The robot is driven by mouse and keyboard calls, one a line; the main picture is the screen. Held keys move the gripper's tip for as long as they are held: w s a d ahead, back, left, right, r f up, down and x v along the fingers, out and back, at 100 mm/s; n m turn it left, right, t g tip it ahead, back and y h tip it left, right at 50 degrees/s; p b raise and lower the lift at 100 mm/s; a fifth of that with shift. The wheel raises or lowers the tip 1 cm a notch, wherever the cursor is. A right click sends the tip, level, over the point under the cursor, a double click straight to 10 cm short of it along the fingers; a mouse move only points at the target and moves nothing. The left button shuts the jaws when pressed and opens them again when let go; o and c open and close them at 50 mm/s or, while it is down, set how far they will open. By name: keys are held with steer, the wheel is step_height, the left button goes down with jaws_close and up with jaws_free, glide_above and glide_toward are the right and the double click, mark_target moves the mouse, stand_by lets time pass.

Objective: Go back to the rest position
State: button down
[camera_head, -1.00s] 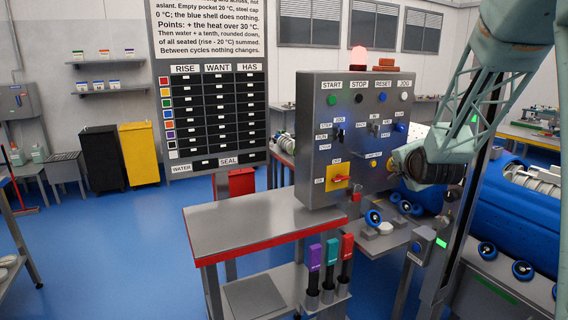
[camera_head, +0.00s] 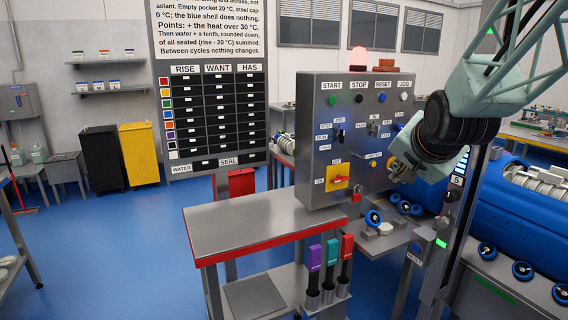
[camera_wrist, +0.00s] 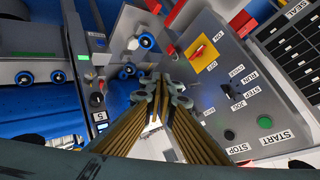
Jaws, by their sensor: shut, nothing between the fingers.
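My gripper (camera_head: 399,171) is in front of the right side of the grey control panel (camera_head: 318,155) in the head view, partly hidden by my wrist. In the wrist view my gripper (camera_wrist: 162,88) has its fingertips together with nothing between them. Whether the fingertips touch the panel cannot be told. The panel carries START, STOP, RESET and JOG buttons along its top. A yellow plate with a red switch (camera_head: 340,180) is at its lower left, and also shows in the wrist view (camera_wrist: 201,52).
A grey table with a red edge (camera_head: 255,222) stands before the panel. Purple, teal and red handled tools (camera_head: 331,253) stand in holders below. A blue machine (camera_head: 530,205) is at the right. A post (camera_head: 455,225) stands near my arm. Blue floor at left is open.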

steer(key=s+a+n+g, duration=0.2)
steer(key=s+a+n, duration=0.1)
steer(key=s, duration=1.2)
steer(key=s+a+f+n+g+y, duration=0.1)
steer(key=s+a+n+g, duration=0.1)
steer(key=s, duration=1.3)
steer(key=s+a+f+n+g, duration=0.1)
steer(key=s+a+n, duration=0.3)
steer(key=s, duration=1.1)
steer(key=shift+s+a+f+g, duration=0.15)
steer(key=shift+s+a+g, duration=0.1)
steer(key=shift+g, duration=0.35)
